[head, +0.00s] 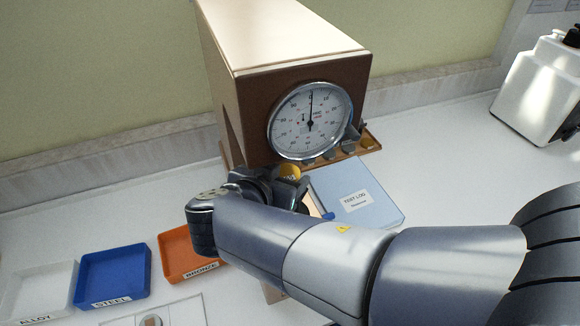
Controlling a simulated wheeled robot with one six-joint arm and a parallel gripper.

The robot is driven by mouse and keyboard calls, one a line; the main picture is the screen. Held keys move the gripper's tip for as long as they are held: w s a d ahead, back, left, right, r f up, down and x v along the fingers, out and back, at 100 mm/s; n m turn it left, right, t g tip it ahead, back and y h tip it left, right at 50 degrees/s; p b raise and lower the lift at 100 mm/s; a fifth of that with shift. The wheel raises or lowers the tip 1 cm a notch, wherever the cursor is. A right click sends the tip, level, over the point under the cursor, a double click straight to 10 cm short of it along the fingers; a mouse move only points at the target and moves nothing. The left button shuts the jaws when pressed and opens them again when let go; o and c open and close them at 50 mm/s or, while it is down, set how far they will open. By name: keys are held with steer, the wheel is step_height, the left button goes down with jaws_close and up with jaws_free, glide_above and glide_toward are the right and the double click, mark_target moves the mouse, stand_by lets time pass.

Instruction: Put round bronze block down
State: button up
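My gripper (290,190) is in front of the brown hardness tester (240,115), below its dial (311,121). My own arm crosses in front and covers much of it. A round, gold-coloured piece (289,172) shows right at the gripper's fingers; it looks like the round bronze block, but I cannot tell whether the fingers grip it or what it rests on. The orange tray (168,243) labelled BRONZE lies on the bench to the left of my arm, and its visible floor is bare.
A blue STEEL tray (112,258) and a white ALLOY tray (40,272) stand farther left. A blue test log (380,205) lies right of the gripper. A wooden rack (374,134) with small pieces is behind it. A white container (535,95) stands at right.

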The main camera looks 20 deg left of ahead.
steer(key=c, duration=1.1)
steer(key=shift+r, duration=0.2)
steer(key=shift+r+b, duration=0.55)
steer(key=shift+r, duration=0.05)
steer(key=shift+s+a+b, duration=0.25)
steer(key=shift+s+b, duration=0.65)
steer(key=shift+s, duration=2.1)
steer(key=shift+s+a+b, duration=0.25)
steer(key=shift+s+b, duration=0.65)
steer(key=shift+s, duration=2.15)
steer(key=shift+s+a+b, duration=0.25)
steer(key=shift+s+b, duration=0.65)
steer(key=shift+s, duration=2.1)
